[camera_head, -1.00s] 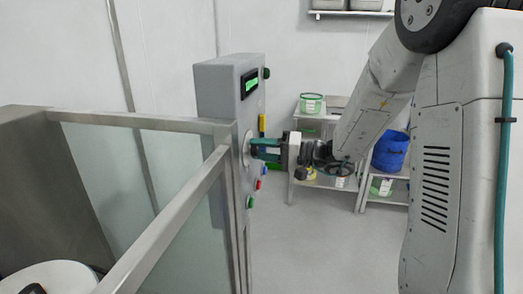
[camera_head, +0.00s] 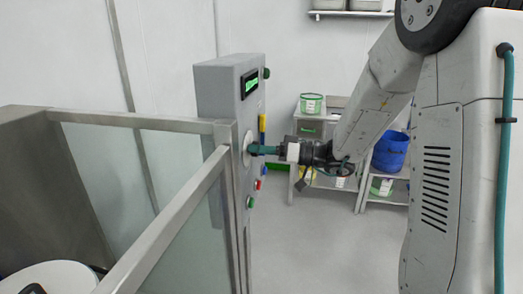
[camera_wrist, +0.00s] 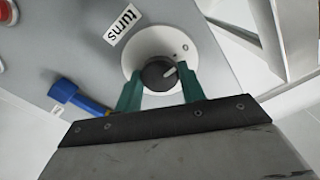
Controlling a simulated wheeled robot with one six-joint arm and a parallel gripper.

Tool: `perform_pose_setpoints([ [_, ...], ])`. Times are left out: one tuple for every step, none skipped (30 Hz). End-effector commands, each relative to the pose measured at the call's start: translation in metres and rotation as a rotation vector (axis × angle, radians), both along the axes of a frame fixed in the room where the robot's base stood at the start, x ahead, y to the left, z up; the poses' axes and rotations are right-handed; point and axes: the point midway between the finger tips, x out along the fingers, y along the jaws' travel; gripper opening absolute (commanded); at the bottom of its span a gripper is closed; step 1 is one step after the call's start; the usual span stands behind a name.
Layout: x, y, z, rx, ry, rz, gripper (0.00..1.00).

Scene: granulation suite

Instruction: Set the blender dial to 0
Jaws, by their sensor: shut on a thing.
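The blender dial is a dark round knob (camera_wrist: 159,75) with a pale pointer line, set on a white round plate (camera_wrist: 150,45) on the grey control box. A label beside it in the wrist view reads "turns" (camera_wrist: 126,25). My gripper (camera_wrist: 160,92) has its two green fingers shut on the knob, one on each side. In the head view my gripper (camera_head: 254,149) reaches the dial plate (camera_head: 247,149) from the right; the knob itself is hidden there. The pointer tilts toward the upper right in the wrist view.
The grey control box (camera_head: 225,95) carries a green-lit display (camera_head: 250,83) and several buttons. A blue-handled part (camera_wrist: 75,95) sticks out near the dial. A metal-framed glass barrier (camera_head: 170,235) stands at the left. Shelves with a blue bin (camera_head: 391,152) stand behind.

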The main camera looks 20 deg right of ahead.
Motion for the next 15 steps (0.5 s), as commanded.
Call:
perform_pose_setpoints([
  [-0.0013,0.0005,-0.0021,-0.007,-0.004,0.002,0.17],
  [-0.0013,0.0005,-0.0022,-0.01,-0.008,0.002,0.17],
  [-0.0013,0.0005,-0.0022,-0.012,-0.012,0.002,0.17],
  [-0.0013,0.0005,-0.0022,-0.014,-0.015,0.002,0.17],
  [-0.0013,0.0005,-0.0022,-0.016,-0.017,0.002,0.17],
  [-0.0014,0.0006,-0.0023,-0.017,-0.019,0.002,0.17],
  [-0.0014,0.0006,-0.0023,-0.018,-0.02,0.002,0.17],
  [-0.0014,0.0006,-0.0023,-0.019,-0.021,0.002,0.17],
  [-0.0014,0.0006,-0.0023,-0.019,-0.022,0.002,0.17],
  [-0.0014,0.0006,-0.0023,-0.019,-0.022,0.002,0.17],
  [-0.0013,0.0005,-0.0023,-0.019,-0.022,0.002,0.17],
  [-0.0013,0.0005,-0.0023,-0.019,-0.022,0.002,0.17],
  [-0.0013,0.0005,-0.0023,-0.019,-0.022,0.002,0.17],
  [-0.0013,0.0005,-0.0023,-0.019,-0.021,0.002,0.17],
  [-0.0013,0.0005,-0.0023,-0.019,-0.021,0.002,0.17],
])
